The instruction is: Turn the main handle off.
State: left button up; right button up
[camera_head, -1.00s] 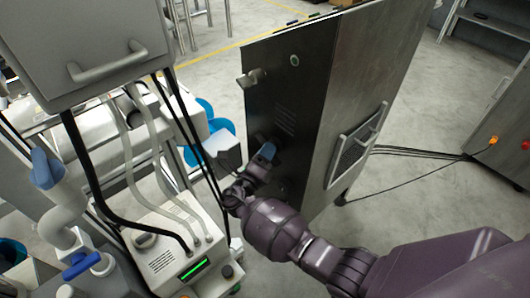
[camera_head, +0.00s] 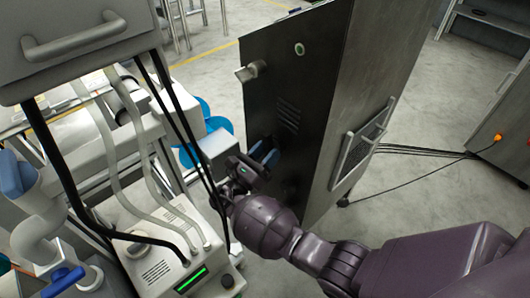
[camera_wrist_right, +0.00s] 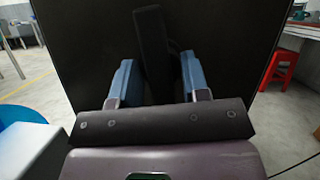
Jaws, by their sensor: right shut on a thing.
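The dark cabinet (camera_head: 290,100) stands upright in the middle of the head view. A black bar-shaped handle (camera_wrist_right: 152,48) sticks out of its dark face in the right wrist view, nearly upright with a slight tilt. My right gripper (camera_head: 264,154) is at the lower part of that face. Its two blue fingers also show in the right wrist view (camera_wrist_right: 158,82), one on each side of the handle's lower part, and it is shut on the handle. In the head view the gripper and shadow hide the handle. My left gripper is not in view.
A light latch (camera_head: 250,71) and a small round button (camera_head: 299,48) are higher on the cabinet's face. A white machine (camera_head: 165,250) with hoses and black cables stands close on the left. A red stool (camera_wrist_right: 281,68) shows at the right of the wrist view.

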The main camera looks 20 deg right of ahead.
jog(key=shift+f+m+g, duration=0.15)
jog(key=shift+m+g, duration=0.25)
jog(key=shift+m, duration=0.4)
jog(key=shift+m+g+h+b, duration=0.3)
jog(key=shift+m+g, duration=0.1)
jog(key=shift+m, duration=0.3)
jog(key=o, duration=0.6)
jog(key=shift+c, duration=0.2)
